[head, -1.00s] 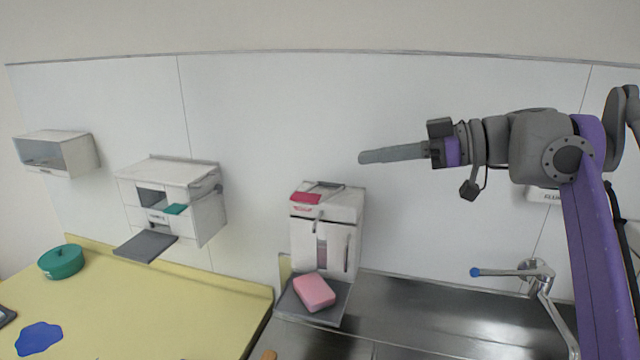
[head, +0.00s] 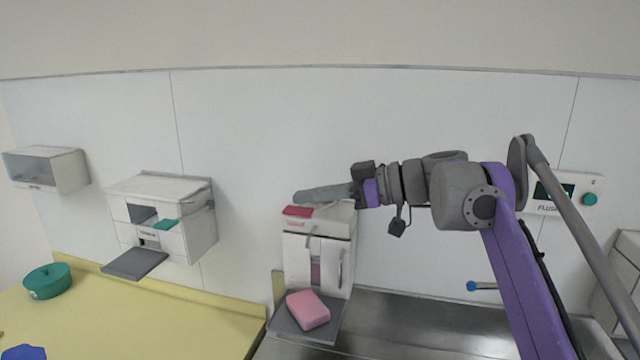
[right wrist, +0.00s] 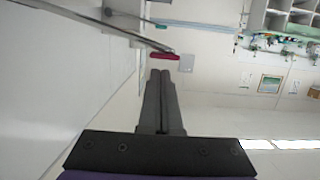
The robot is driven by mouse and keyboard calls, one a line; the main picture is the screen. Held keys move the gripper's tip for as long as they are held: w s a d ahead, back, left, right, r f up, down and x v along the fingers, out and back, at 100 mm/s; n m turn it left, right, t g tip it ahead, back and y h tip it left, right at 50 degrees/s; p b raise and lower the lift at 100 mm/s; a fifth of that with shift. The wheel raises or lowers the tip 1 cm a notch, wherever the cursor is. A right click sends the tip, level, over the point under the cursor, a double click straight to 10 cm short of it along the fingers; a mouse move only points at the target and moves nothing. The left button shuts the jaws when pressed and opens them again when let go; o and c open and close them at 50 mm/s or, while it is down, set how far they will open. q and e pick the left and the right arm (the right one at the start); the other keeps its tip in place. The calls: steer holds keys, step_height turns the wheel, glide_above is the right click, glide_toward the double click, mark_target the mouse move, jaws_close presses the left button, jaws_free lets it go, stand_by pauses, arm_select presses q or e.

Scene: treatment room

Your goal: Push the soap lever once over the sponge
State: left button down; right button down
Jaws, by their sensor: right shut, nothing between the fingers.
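The white soap dispenser (head: 296,257) hangs on the wall above the sink counter. Its red lever pad (head: 297,211) is at the top front, and the pad also shows in the right wrist view (right wrist: 163,56) just beyond my fingertips. The pink sponge (head: 308,309) lies on the grey tray (head: 288,325) under the dispenser. My right gripper (head: 297,197) is shut and empty, pointing left, with its tips just above the red pad in the head view. I cannot tell whether they touch. My left gripper is not in view.
A second white dispenser (head: 200,237) with a green lever and grey tray is to the left. A green pot (head: 48,281) stands on the yellow counter (head: 175,325). A blue-tipped tap (head: 472,286) is right of the sponge tray. A wall panel (head: 566,191) is at the right.

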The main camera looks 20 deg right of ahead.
steer(key=shift+s+f, duration=0.15)
steer(key=shift+f, duration=0.15)
steer(key=shift+w, duration=0.2)
steer(key=shift+f, duration=0.1)
steer(key=shift+s+a+f+n+t+h, duration=0.15)
steer(key=shift+s+f+n, duration=0.15)
steer(key=shift+f, duration=0.45)
steer(key=shift+s+a+f+n+t+h, duration=0.1)
steer(key=shift+s+f+n+t, duration=0.1)
steer(key=shift+f+n, duration=0.45)
steer(key=shift+s+a+f+n+t+h, duration=0.1)
steer(key=shift+s+f+n+t, duration=0.1)
steer(key=shift+f, duration=0.7)
